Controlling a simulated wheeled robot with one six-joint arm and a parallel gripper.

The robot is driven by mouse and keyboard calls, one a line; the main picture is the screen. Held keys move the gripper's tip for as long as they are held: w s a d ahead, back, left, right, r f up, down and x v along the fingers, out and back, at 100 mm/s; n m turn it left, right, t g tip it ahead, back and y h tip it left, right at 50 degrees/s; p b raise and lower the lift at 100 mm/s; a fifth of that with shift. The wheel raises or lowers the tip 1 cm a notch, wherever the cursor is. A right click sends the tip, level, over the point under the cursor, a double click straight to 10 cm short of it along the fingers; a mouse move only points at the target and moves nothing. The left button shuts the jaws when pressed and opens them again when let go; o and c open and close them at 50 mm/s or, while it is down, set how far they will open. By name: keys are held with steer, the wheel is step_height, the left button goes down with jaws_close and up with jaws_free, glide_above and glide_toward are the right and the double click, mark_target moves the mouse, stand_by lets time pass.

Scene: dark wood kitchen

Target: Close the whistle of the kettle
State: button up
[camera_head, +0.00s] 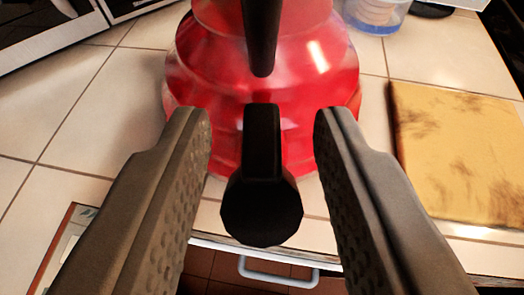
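A shiny red kettle (205,70) stands on the white tiled counter at the top middle of the view. Its black handle (262,35) comes down from the top edge. A black whistle piece with a round, faceted end (262,205) points toward the camera, in front of the kettle. My gripper (263,118) is open, with one grey textured finger on each side of the black whistle. Gaps show between both fingers and the whistle. The spout is hidden behind the whistle, and I cannot tell whether the whistle is open or closed.
A wooden board (455,150) lies on the counter to the right. A blue-based clear container (383,15) stands at the back right. The counter's front edge and a drawer with a pale handle (278,271) are below. The tiles (75,120) at left are mostly clear.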

steer(key=v, duration=1.7)
